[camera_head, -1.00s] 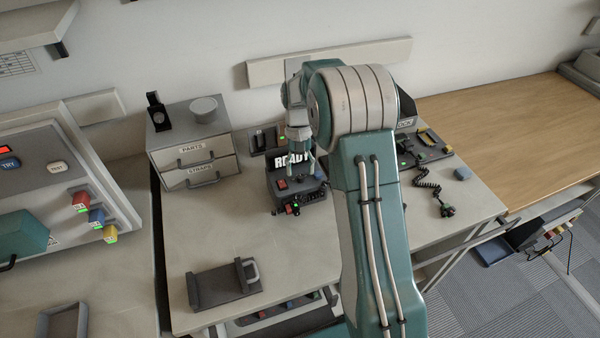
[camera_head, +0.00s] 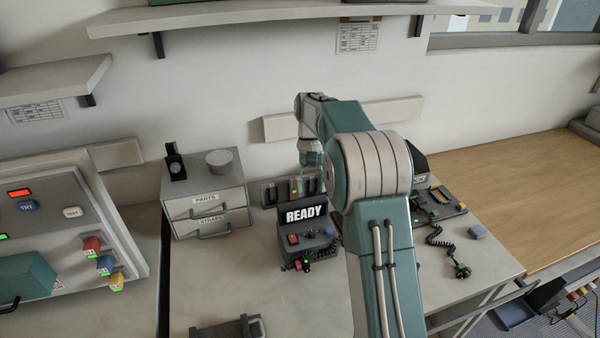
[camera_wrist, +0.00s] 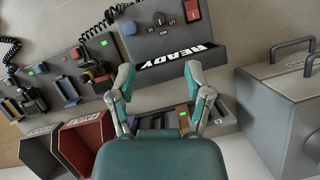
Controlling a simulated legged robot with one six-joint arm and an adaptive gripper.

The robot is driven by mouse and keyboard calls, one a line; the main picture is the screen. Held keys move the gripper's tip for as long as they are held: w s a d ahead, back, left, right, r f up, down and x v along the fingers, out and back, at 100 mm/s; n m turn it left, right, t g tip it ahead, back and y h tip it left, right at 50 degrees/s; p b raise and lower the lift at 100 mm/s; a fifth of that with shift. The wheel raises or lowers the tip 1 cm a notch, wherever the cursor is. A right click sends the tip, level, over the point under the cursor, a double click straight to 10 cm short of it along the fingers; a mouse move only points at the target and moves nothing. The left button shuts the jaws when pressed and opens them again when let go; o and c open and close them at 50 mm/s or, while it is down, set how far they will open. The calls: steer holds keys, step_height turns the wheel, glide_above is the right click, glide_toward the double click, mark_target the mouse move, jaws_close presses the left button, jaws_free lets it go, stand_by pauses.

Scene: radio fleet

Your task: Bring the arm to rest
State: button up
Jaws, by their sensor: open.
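My gripper (camera_head: 311,172) hangs from my raised arm in the head view, above the grey device with the READY sign (camera_head: 307,216). In the wrist view my gripper (camera_wrist: 160,88) shows two teal fingers spread apart with nothing between them. The READY device (camera_wrist: 170,30) lies beyond the fingertips there, and its sign reads sideways to upside down. My gripper appears apart from it.
A drawer cabinet (camera_head: 205,207) stands left of the READY device. A panel with coloured plugs (camera_head: 70,230) is at far left. A radio with a coiled cord (camera_head: 440,205) sits right of my arm. Wall shelves (camera_head: 270,14) hang above. The wooden desk (camera_head: 520,195) is largely clear.

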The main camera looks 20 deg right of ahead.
steer(key=s+a+r+n+t+h, duration=0.1)
steer(key=s+a+r+t, duration=0.3)
steer(key=s+r, duration=0.75)
steer(key=s+a+f+n+t, duration=0.1)
steer(key=s+t, duration=0.2)
steer(key=s, duration=0.6)
steer(key=s+a+n+t, duration=0.1)
steer(key=s+t, duration=0.2)
steer(key=s, duration=0.6)
steer(key=shift+s+a+f, duration=0.25)
steer(key=shift+s+f, duration=0.05)
steer(key=shift+f, duration=0.1)
